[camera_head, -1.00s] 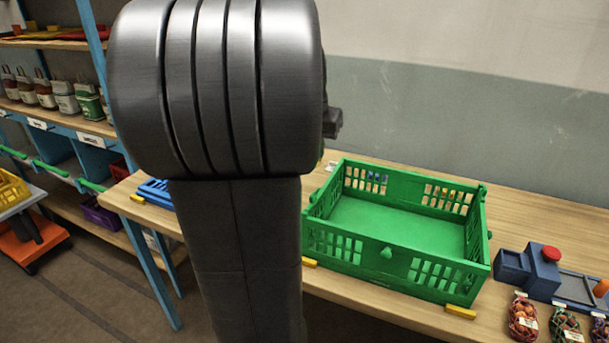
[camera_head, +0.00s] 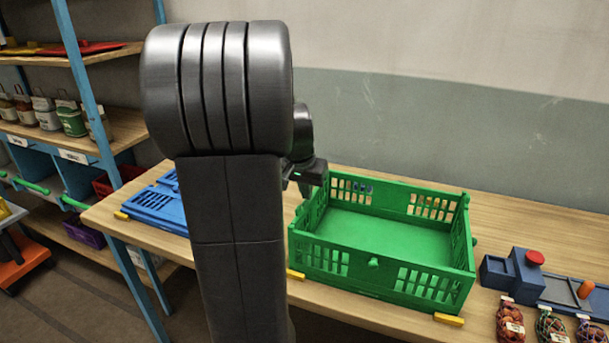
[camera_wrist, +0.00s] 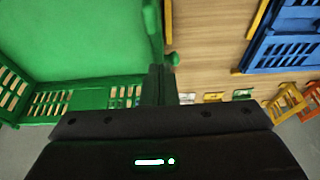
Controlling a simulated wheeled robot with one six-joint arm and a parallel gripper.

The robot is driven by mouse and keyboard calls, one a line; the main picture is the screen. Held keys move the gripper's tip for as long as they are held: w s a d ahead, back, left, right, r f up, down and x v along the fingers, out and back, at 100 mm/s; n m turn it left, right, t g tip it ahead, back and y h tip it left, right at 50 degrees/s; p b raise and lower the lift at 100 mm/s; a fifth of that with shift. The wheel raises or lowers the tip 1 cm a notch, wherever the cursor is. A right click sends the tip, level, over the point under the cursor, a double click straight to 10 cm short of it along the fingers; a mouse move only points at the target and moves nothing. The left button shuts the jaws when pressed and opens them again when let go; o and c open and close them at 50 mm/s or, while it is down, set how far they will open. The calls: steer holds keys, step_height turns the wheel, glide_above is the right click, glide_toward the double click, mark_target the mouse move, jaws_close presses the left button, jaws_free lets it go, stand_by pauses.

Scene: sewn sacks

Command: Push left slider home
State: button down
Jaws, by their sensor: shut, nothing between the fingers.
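The green crate (camera_head: 380,283) stands open and empty on the wooden table. Green knobs stick out from its walls: one on the front (camera_head: 374,262) and one on the right side (camera_head: 474,241). In the wrist view a green knob (camera_wrist: 173,59) sticks out from the wall just beyond my fingertips; I cannot tell for sure that it is the left slider. My gripper (camera_wrist: 160,80) is shut and empty, pointing down at the crate's wall. In the head view my gripper (camera_head: 304,184) is at the crate's left side, partly hidden by my arm. I cannot tell whether the fingers touch the crate.
A folded blue crate (camera_head: 157,207) lies on the table to the left. Yellow blocks (camera_head: 448,319) mark the table by the crate. A blue device with a red button (camera_head: 535,257) and netted sacks (camera_head: 510,322) are at the right. A shelf (camera_head: 75,135) stands left.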

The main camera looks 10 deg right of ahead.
mark_target(298, 206)
steer(key=shift+s+a+r, duration=0.2)
steer(key=shift+s+a, duration=0.25)
steer(key=shift+s, duration=0.15)
steer(key=shift+s+a+r, duration=0.15)
steer(key=shift+s+a, duration=0.25)
steer(key=shift+s, duration=0.2)
steer(key=shift+s+a+f, duration=0.15)
steer(key=shift+s+a, duration=0.05)
steer(key=shift+s, duration=0.1)
steer(key=shift+s+a, duration=0.6)
steer(key=shift+s, duration=0.35)
